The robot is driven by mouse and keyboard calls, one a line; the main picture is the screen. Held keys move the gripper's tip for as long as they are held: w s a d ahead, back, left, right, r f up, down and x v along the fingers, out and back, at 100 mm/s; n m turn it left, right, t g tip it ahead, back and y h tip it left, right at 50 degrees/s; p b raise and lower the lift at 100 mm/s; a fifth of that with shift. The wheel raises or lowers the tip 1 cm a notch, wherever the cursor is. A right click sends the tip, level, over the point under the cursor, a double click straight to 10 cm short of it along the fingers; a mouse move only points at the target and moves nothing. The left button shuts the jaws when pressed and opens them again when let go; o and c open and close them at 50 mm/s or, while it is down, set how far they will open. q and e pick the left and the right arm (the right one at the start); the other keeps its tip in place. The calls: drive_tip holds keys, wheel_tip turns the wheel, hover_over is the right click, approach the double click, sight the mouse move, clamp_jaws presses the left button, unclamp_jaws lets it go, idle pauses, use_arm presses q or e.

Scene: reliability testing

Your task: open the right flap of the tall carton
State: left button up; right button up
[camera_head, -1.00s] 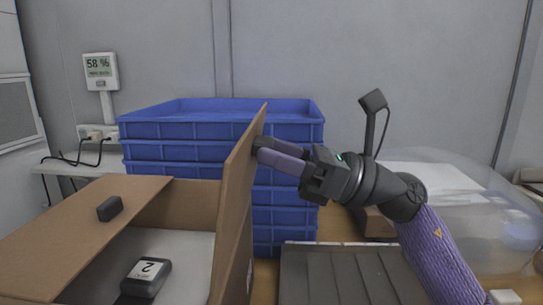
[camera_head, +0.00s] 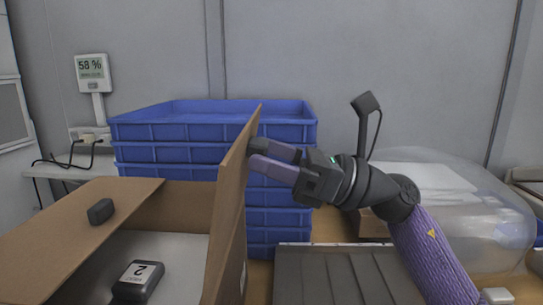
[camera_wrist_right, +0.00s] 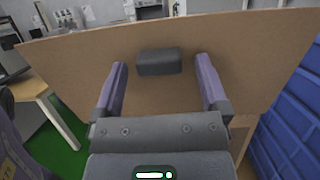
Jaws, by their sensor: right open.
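The tall carton (camera_head: 172,211) stands open at the lower left of the head view. Its right flap (camera_head: 236,185) stands roughly upright on the right side and fills much of the right wrist view (camera_wrist_right: 250,60). A dark block (camera_wrist_right: 158,61) sits on the flap's outer face. My right gripper (camera_head: 258,154) is open at that face, right of the flap. In the wrist view its two purple fingers (camera_wrist_right: 162,75) are apart, one to each side of the block, with visible gaps. The carton's left flap (camera_head: 75,235) lies folded outward with a similar block (camera_head: 101,211) on it. My left gripper is not in view.
Stacked blue crates (camera_head: 180,130) stand behind the carton. A grey slatted surface (camera_head: 335,275) lies below my right arm. A clear plastic-wrapped item (camera_head: 470,200) is at the right. A dark labelled device (camera_head: 139,280) sits inside the carton.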

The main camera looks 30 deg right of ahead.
wheel_tip(320, 180, up, 10)
drive_tip(key=p, duration=0.5)
